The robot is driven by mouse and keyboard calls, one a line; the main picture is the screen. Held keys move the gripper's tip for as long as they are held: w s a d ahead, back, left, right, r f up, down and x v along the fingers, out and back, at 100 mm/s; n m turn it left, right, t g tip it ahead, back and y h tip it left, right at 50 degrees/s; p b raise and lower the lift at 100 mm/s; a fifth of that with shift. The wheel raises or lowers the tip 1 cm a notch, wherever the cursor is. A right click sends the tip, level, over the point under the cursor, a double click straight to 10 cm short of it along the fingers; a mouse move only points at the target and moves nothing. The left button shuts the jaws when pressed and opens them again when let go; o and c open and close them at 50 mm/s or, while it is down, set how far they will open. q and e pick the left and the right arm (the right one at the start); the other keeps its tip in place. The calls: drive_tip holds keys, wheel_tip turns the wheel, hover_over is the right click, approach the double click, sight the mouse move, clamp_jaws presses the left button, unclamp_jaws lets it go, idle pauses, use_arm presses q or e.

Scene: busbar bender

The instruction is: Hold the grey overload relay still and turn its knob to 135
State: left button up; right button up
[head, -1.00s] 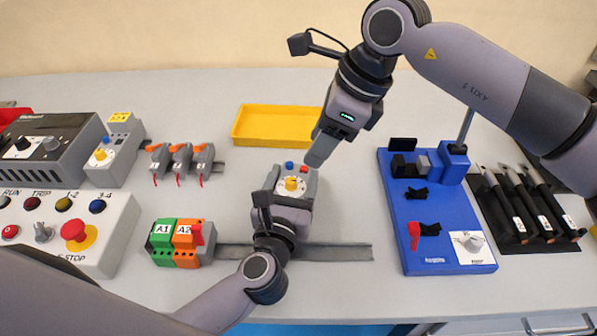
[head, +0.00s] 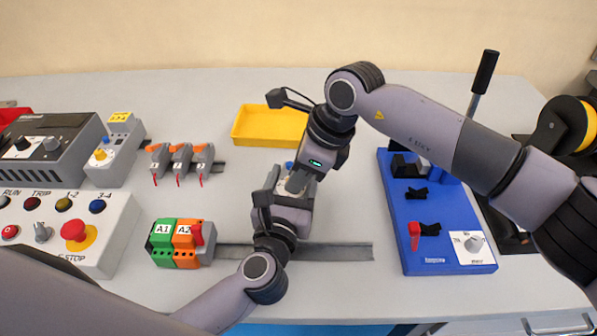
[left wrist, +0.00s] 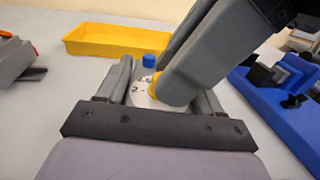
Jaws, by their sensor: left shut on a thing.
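In the left wrist view the left fingers lie along both sides of the relay (left wrist: 143,98), whose white dial and blue button show. My right gripper (head: 297,184) points down over the relay's face. In the left wrist view its fingers (left wrist: 175,92) reach the yellow knob (left wrist: 158,97) and hide most of it. Whether they grip it, and the knob's pointer, cannot be seen.
Green and orange terminal blocks (head: 178,243) stand left of the relay on the rail (head: 335,252). A yellow tray (head: 262,127) lies behind. A blue bender base (head: 425,265) with a black-handled lever (head: 485,72) stands right. The E-stop box (head: 115,215) is left.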

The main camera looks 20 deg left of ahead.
clamp_jaws()
drive_tip(key=shift+w, duration=0.1)
drive_tip(key=n+g, duration=0.1)
drive_tip(key=n, duration=0.2)
drive_tip(key=shift+w+r, duration=0.1)
drive_tip(key=shift+w, duration=0.05)
drive_tip(key=shift+w+a+n+g+h, duration=0.1)
drive_tip(key=shift+n+g+h, duration=0.25)
drive_tip(key=shift+n, duration=0.7)
drive_tip(key=shift+w+a+n+g+h, duration=0.1)
drive_tip(key=shift+n+g+h, duration=0.2)
drive_tip(key=shift+n, duration=0.75)
drive_tip(key=o, duration=0.8)
unclamp_jaws()
drive_tip(key=shift+d, duration=0.1)
drive_tip(key=shift+v, duration=4)
